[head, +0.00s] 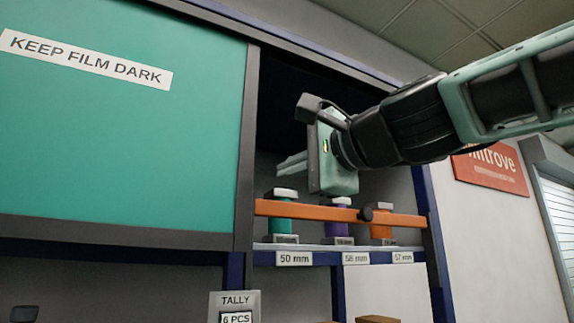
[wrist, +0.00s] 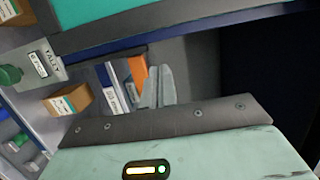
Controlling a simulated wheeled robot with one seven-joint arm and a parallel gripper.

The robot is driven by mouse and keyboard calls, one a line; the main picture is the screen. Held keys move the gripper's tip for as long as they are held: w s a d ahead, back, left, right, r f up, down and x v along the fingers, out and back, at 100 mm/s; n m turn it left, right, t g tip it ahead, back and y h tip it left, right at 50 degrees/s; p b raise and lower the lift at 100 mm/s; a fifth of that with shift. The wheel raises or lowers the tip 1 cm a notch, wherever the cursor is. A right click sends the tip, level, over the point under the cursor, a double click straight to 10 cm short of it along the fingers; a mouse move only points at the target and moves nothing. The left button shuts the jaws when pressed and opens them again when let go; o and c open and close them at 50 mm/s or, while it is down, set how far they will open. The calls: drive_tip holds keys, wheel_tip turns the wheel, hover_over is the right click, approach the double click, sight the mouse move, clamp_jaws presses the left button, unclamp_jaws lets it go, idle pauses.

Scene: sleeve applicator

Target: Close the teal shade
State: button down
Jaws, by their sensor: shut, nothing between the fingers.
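The teal shade (head: 110,130) is a flat panel across the left of the cabinet in the head view, with a "KEEP FILM DARK" label and a dark grey bar (head: 110,233) along its bottom. A strip of teal also shows at the top of the wrist view (wrist: 140,9). The cabinet bay to its right is uncovered and dark inside. My gripper (head: 284,165) is in front of that bay, its fingers pointing left towards the shade's right edge. The fingers (wrist: 158,86) are shut and empty. I cannot tell how far they are from the shade.
An orange bar (head: 305,212) with a dark knob crosses the open bay. Behind it, spools stand on a shelf (head: 320,258) labelled 50, 56 and 57 mm. A tally box (head: 234,305) hangs below. A cardboard box (wrist: 70,100) sits lower down. A red sign (head: 490,168) is on the right wall.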

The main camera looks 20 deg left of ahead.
drive_tip(key=b+v, duration=0.6)
drive_tip(key=v, duration=0.3)
drive_tip(key=d+f+n+g+h+b, duration=0.1)
drive_tip(key=d+f+n+g+h, duration=0.2)
drive_tip(key=f, duration=1.5)
drive_tip(key=d+f+n+h, duration=0.2)
drive_tip(key=f+h, duration=0.3)
drive_tip(key=f, duration=1.3)
drive_tip(key=s+d+f+n+g+h, duration=0.1)
drive_tip(key=s+d+f+n+h, duration=0.1)
drive_tip(key=s+d+f, duration=0.2)
drive_tip(key=s+d+f+n+g+h, duration=0.2)
drive_tip(key=s+d+f, duration=0.3)
drive_tip(key=d+f, duration=0.3)
drive_tip(key=s+d+f+n+g+h+b, duration=0.1)
drive_tip(key=s+d+f+n+h, duration=0.2)
drive_tip(key=d+f, duration=0.4)
wheel_tip(320, 180, down, 6)
drive_tip(key=shift+s+r+n+h, duration=0.3)
drive_tip(key=shift+s+h, duration=0.1)
drive_tip(key=shift+s, duration=0.5)
